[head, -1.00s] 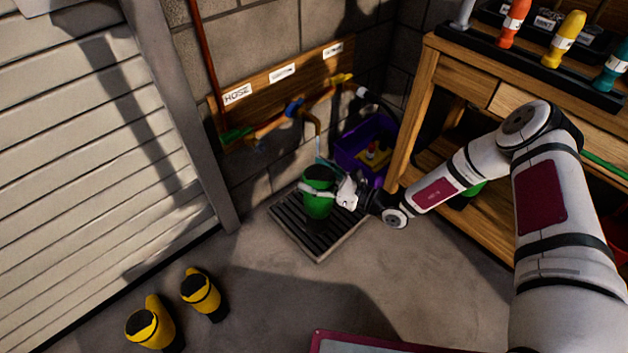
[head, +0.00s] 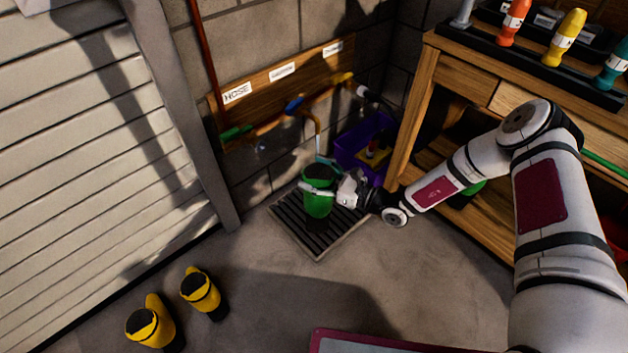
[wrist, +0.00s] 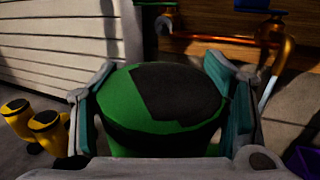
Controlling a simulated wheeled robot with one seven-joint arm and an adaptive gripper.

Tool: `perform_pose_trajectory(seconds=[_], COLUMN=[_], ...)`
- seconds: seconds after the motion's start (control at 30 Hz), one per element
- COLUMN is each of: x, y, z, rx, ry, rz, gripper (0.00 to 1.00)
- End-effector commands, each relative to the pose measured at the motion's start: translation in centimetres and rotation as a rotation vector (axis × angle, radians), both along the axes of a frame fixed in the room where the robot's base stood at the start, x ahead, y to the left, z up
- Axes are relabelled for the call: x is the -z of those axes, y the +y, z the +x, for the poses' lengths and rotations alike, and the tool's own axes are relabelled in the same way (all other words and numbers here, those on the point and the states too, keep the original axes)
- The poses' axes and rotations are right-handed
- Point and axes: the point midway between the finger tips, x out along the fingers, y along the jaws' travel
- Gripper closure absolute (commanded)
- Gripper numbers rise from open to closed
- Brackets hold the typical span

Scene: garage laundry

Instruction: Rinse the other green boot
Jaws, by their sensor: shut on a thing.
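A green boot (head: 319,202) with a dark top opening is upright over the dark floor grate (head: 290,222); I cannot tell whether its sole touches the grate. My gripper (head: 322,189) is shut around the boot's upper part from the right side. In the wrist view the green boot (wrist: 118,108) fills the space between the two fingers of my gripper (wrist: 160,100). The copper pipe with its tap (head: 316,128) is on the wall just behind the boot.
Two yellow boots (head: 150,328) (head: 203,294) stand on the floor at lower left. A purple crate (head: 352,150) sits behind the grate on the right. A wooden workbench (head: 420,110) with coloured bottles stands at right. A board (head: 285,82) labelled HOSE hangs on the wall. Floor before the grate is clear.

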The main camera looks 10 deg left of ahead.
Motion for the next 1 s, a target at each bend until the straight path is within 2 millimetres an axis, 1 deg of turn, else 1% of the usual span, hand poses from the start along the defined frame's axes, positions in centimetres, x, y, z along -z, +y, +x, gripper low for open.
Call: perform_pose_trajectory(seconds=[0.17, 0.27, 0.8, 1.0], x=[-0.2, -0.6, -3.6, -4.2], y=[0.0, -0.1, -0.9, -1.1], z=[0.0, -0.3, -3.8, -4.8], rx=[0.000, 0.000, 0.001, 0.000], ry=[-0.002, -0.001, -0.001, -0.002], rz=[0.002, 0.003, 0.003, 0.002], gripper=[0.93, 0.93, 0.93, 0.93])
